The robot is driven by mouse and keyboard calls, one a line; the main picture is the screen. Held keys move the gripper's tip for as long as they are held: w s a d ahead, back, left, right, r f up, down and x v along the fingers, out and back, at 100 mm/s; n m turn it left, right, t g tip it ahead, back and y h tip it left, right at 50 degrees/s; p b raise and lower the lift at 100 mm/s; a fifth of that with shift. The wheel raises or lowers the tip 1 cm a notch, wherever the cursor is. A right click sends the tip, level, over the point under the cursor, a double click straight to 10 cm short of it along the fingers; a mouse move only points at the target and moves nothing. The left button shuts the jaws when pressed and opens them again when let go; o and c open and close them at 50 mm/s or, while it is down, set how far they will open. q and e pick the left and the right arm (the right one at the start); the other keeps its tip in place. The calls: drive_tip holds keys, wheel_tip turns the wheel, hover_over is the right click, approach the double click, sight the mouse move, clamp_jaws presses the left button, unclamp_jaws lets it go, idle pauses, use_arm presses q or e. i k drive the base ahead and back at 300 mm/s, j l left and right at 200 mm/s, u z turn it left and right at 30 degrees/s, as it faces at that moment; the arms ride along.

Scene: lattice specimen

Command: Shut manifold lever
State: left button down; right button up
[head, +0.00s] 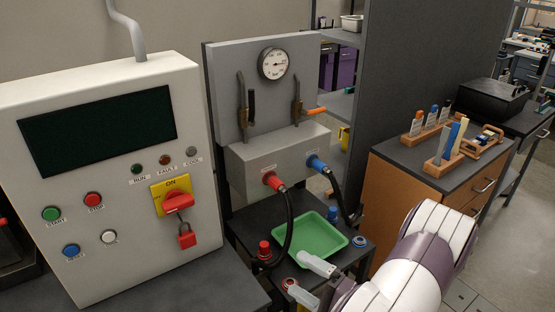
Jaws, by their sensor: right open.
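The manifold is a grey panel (225,78) with a round gauge (274,64) and a grey block (245,165) below. Two levers are on the panel. The left lever (251,106) has a black handle that stands upright. The right lever (314,111) has an orange handle that sticks out sideways to the right, nearly level. A red hose connector (273,181) and a blue one (319,164) plug into the block. My right gripper (296,273) is open and empty, low in front of the manifold and well below the levers. My left gripper is out of view.
A green tray (310,240) lies on the small dark table, with red and blue caps around it. Black hoses hang in front of the block. A control cabinet (120,220) stands left. A wooden cabinet with racks (425,122) stands right.

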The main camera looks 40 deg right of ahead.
sight(251, 120)
drive_tip(key=z, duration=1.2)
